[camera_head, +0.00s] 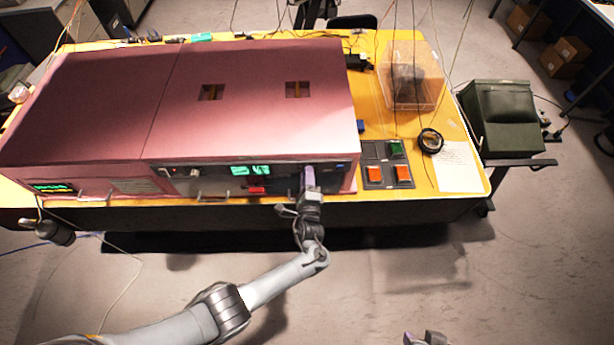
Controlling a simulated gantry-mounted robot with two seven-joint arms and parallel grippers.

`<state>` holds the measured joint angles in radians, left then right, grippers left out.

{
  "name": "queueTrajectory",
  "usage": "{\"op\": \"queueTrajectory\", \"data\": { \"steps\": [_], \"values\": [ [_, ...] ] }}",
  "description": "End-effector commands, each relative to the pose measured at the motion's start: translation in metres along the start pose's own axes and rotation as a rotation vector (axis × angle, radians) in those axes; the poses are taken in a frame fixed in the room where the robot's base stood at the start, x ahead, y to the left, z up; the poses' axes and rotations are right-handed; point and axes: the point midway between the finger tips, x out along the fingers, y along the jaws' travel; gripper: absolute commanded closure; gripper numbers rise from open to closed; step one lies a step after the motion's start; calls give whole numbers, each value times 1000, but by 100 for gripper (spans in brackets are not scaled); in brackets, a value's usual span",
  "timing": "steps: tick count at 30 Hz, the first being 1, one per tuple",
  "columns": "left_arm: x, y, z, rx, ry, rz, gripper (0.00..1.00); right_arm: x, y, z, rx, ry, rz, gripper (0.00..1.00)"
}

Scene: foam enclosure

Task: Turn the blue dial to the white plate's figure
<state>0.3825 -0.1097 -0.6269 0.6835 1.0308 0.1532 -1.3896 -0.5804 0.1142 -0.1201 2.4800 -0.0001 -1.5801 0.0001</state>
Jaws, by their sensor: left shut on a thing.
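My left gripper (308,180) is at the front panel (220,180) of the large pink foam enclosure (240,110), toward the panel's right end. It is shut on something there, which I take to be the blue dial. The fingers hide the dial, so its angle cannot be read. A small blue patch (340,166) shows on the panel just right of the gripper. I cannot make out a white plate or its figure at this size. Part of my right gripper (425,339) shows at the bottom edge, far from the panel; its jaws cannot be judged.
The panel also has green displays (250,170), a red piece (257,190) and metal handles. Right of the enclosure are a dark button pad (374,152), a black coil (430,141), a white sheet (458,167) and a clear bin (410,80). The floor in front is open.

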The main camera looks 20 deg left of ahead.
Motion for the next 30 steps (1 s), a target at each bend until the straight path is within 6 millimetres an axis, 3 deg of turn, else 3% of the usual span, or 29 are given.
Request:
{"op": "queueTrajectory", "data": {
  "steps": [3, 4, 9, 20, 30],
  "values": [
    [0, 0, 0, -1, 1, -1, 100, 0, 0, 0, 0, 0, 0, 57],
    [0, 0, 0, -1, 1, -1, 69, 0, 0, 0, 0, 0, 0, 57],
    [0, 0, 0, -2, 1, 0, 45, 0, 1, 0, -2, 0, 2, 57],
    [-4, 0, 0, -1, 1, 1, 45, -1, 2, 0, -10, -1, 8, 57],
    [-52, 1, 0, -3, 2, 0, 45, -5, 2, -2, -7, 0, 6, 57]
  ]
}}
